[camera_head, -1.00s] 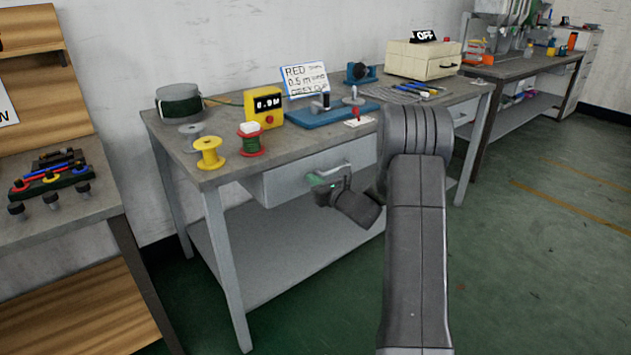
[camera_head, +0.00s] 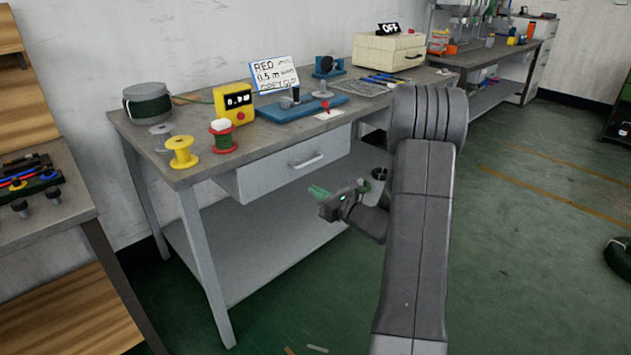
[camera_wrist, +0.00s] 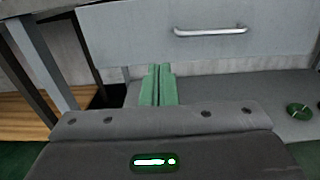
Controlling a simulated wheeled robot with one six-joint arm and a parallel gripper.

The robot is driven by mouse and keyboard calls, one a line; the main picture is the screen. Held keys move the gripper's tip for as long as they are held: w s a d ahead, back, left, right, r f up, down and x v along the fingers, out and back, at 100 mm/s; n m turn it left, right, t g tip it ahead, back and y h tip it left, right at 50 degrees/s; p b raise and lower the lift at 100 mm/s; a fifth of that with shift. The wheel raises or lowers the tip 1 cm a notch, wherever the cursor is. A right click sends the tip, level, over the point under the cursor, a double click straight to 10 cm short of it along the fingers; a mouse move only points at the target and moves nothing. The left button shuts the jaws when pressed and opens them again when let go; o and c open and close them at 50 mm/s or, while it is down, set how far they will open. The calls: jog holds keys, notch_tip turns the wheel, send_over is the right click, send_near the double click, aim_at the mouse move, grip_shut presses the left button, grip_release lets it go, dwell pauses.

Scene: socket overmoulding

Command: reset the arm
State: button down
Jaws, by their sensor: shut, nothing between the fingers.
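My gripper (camera_head: 319,192) is in front of the workbench in the head view, below the drawer (camera_head: 293,163) and clear of it. Its green fingers are together and hold nothing. In the wrist view the green fingers (camera_wrist: 158,85) lie side by side, pointing toward the bench's underside, with the drawer front and its handle (camera_wrist: 210,31) above them. My arm reaches up and over at the right of the head view.
The bench (camera_head: 190,174) carries yellow (camera_head: 182,152) and green wire spools, a yellow meter (camera_head: 234,105), a blue fixture (camera_head: 300,109) and a cream box (camera_head: 388,52). Its lower shelf (camera_head: 240,235) is mostly bare. A second bench stands left. Green floor is open at right.

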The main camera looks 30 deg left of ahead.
aim_at(282, 169)
jog(key=shift+d, duration=0.15)
jog(key=b+x, duration=0.1)
jog(key=x, duration=1.2)
jog(key=shift+a+f, duration=0.1)
jog(key=shift+a, duration=0.25)
jog(key=shift+w+a, duration=0.15)
jog(key=shift+a, duration=0.05)
